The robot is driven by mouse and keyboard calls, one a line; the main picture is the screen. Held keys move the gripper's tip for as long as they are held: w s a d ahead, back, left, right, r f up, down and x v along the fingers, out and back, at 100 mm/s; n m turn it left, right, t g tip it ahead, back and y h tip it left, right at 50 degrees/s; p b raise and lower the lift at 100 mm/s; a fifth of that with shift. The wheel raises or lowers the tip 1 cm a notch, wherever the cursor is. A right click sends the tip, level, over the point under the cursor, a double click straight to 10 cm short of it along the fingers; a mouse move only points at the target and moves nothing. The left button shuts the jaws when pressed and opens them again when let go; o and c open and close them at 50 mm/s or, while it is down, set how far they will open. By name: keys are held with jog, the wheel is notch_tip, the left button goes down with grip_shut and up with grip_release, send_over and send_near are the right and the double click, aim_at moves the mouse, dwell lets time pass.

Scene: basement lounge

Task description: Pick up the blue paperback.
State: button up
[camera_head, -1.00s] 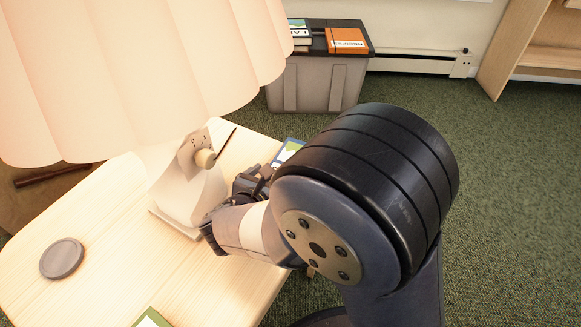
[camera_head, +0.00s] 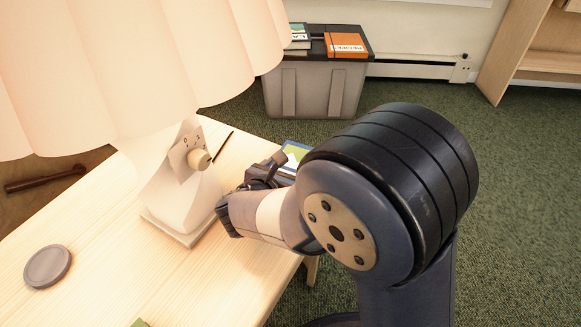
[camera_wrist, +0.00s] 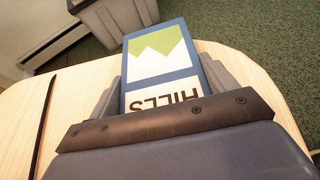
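The blue paperback (camera_wrist: 150,72), with a green-and-white picture and the word HILLS upside down, lies between the two fingers of my gripper (camera_wrist: 163,68) in the wrist view. The fingers appear to touch its two long sides. Its near end is hidden by my gripper's body. Its far end shows beyond the tabletop's edge. In the head view the paperback (camera_head: 294,154) shows just past my gripper (camera_head: 272,168), partly hidden by my arm. I cannot tell how high it is above the table.
A lit lamp (camera_head: 180,185) with a large shade stands on the wooden table (camera_head: 215,270), close left of my gripper. A dark thin stick (camera_head: 223,145), a grey coaster (camera_head: 47,266) and a green book (camera_head: 139,323) lie there. A grey bin (camera_head: 312,88) behind bears an orange book (camera_head: 346,45).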

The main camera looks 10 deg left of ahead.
jog(key=c, duration=0.6)
jog(key=shift+o, duration=0.2)
